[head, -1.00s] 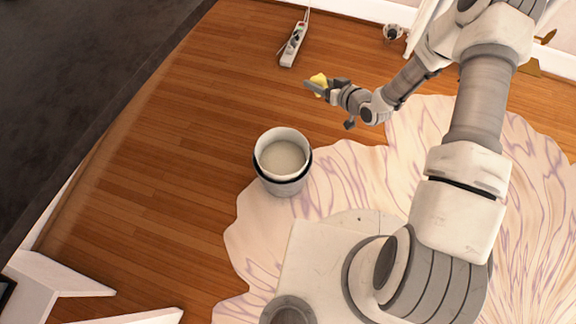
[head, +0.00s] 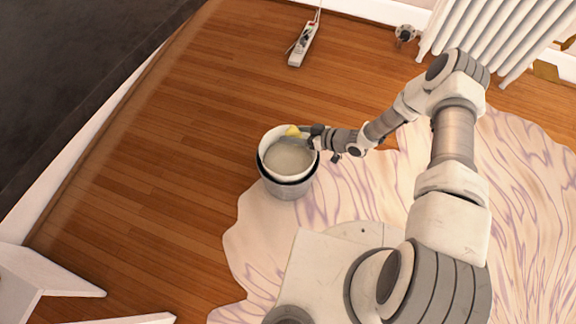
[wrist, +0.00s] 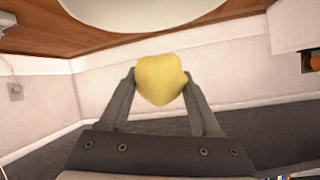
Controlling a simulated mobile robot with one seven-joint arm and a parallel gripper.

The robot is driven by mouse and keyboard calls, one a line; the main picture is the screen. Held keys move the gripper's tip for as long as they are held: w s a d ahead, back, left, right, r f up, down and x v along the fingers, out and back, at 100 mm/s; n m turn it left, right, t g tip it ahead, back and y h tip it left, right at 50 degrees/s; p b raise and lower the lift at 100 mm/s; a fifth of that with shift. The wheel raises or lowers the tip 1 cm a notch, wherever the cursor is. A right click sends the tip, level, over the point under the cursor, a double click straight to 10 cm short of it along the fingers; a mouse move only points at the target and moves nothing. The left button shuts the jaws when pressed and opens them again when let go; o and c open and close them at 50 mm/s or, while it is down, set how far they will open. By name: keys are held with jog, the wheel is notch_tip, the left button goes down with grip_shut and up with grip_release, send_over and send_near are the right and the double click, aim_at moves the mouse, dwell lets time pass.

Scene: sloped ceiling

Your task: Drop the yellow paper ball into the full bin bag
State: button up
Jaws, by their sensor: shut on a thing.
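The yellow paper ball (head: 292,131) is held between the fingertips of my gripper (head: 299,134), which is shut on it. The ball also shows in the wrist view (wrist: 160,79) between both fingers. In the head view the ball appears over the far rim of the bin bag's bin (head: 270,172), a grey bucket with a black band and a pale liner. The bin's inside looks pale and filled, but its contents are not clear. Part of a pale rounded shape, likely the bin, shows at the top of the wrist view (wrist: 135,14). The ball's height above the rim is hard to tell.
The bin stands on wooden floor at the edge of a pale patterned rug (head: 265,235). A power strip (head: 303,44) lies beyond it. A white radiator (head: 500,35) stands at the upper right. White furniture parts (head: 50,275) are at the lower left. Floor left of the bin is clear.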

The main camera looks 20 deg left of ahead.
jog(key=shift+f+b, duration=0.85)
jog(key=shift+f, duration=0.9)
jog(key=o, duration=1.4)
jog(key=p+v, duration=0.5)
jog(key=v, duration=1.2)
jog(key=shift+d, duration=0.2)
jog(key=shift+r, duration=0.1)
